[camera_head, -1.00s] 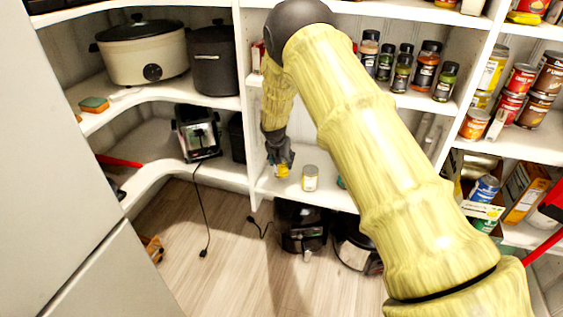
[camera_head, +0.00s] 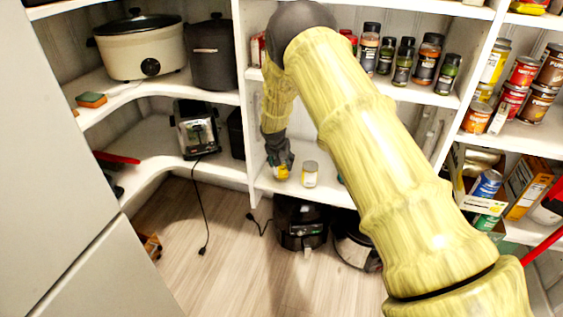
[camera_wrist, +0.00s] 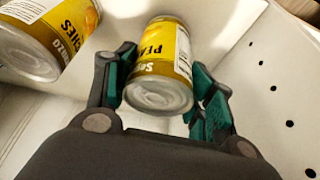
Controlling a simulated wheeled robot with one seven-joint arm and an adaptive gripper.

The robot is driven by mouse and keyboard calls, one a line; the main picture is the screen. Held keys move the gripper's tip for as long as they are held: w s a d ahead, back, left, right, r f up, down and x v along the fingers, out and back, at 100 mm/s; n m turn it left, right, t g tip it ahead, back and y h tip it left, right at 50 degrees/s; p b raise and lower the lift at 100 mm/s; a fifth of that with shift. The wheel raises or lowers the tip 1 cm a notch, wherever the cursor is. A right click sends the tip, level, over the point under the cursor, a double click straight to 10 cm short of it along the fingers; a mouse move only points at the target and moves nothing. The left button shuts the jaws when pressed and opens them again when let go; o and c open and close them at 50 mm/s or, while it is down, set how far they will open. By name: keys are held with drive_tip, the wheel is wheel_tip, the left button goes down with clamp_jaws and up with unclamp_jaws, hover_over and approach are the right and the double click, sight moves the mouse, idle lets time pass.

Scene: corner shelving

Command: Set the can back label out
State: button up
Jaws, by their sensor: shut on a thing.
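My gripper (camera_head: 278,160) is low over the white shelf, shut on a yellow can (camera_head: 281,172). In the wrist view the fingers of my gripper (camera_wrist: 168,98) are on both sides of this can (camera_wrist: 165,62), with its grey metal end towards the camera. Its yellow label shows large lettering starting "PEA" and a pale panel at the side. A second can (camera_head: 310,175) with a yellow label stands just right of it, apart from my gripper. In the wrist view the second can (camera_wrist: 42,38) is at upper left. Whether the held can touches the shelf is unclear.
The shelf (camera_head: 335,192) has bare room around the second can. An upright divider (camera_head: 246,130) stands close left of my gripper. Spice jars (camera_head: 404,62) line the shelf above. Black appliances (camera_head: 300,222) sit below on the floor.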

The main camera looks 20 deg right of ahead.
drive_tip(key=shift+f, duration=0.25)
drive_tip(key=o, duration=1.4)
